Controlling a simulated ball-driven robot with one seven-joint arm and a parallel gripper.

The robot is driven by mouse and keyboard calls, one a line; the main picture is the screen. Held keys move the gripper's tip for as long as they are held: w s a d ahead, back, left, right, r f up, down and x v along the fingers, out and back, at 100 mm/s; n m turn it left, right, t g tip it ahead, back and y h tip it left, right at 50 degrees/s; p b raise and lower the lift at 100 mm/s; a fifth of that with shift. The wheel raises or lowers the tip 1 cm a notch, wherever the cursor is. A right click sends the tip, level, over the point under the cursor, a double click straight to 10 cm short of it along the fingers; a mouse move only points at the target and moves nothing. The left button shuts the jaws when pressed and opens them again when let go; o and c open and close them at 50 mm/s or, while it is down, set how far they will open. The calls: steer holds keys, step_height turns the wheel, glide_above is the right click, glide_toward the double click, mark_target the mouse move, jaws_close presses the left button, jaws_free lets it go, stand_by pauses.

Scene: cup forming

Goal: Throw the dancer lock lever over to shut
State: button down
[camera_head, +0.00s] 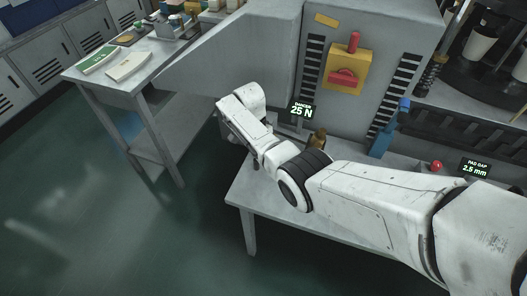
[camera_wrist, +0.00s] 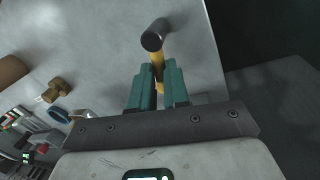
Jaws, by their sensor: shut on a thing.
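A lever with a yellow shaft (camera_wrist: 158,65) and a dark cylindrical knob (camera_wrist: 152,41) shows in the wrist view. My gripper (camera_wrist: 160,77) has two green fingers, one on each side of the yellow shaft, and is shut on it. The knob stands clear beyond the fingertips. The lower end of the shaft is hidden between the fingers. In the head view my own arm hides the fingers and the lever. A sign reading "DANCER 25 N" (camera_head: 302,110) stands just right of my wrist.
A brass-coloured part (camera_head: 318,138) stands close to my arm. A grey machine cabinet (camera_head: 385,40) with a yellow panel (camera_head: 346,68) rises behind. A blue part (camera_head: 382,142) and a red button (camera_head: 437,165) are farther right. A side table (camera_head: 125,83) is at left; the floor before it is clear.

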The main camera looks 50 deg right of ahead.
steer(key=shift+w+a+n+h, duration=0.15)
steer(key=shift+w+n, duration=0.1)
steer(key=shift+n, duration=0.55)
steer(key=shift+w+a+n+h, duration=0.15)
steer(key=shift+w+n, duration=0.1)
steer(key=shift+n, duration=0.55)
steer(key=shift+d, duration=0.1)
steer(key=c, duration=1.1)
jaws_free()
steer(key=v, duration=1)
steer(key=shift+r, duration=0.4)
steer(key=shift+w, duration=0.1)
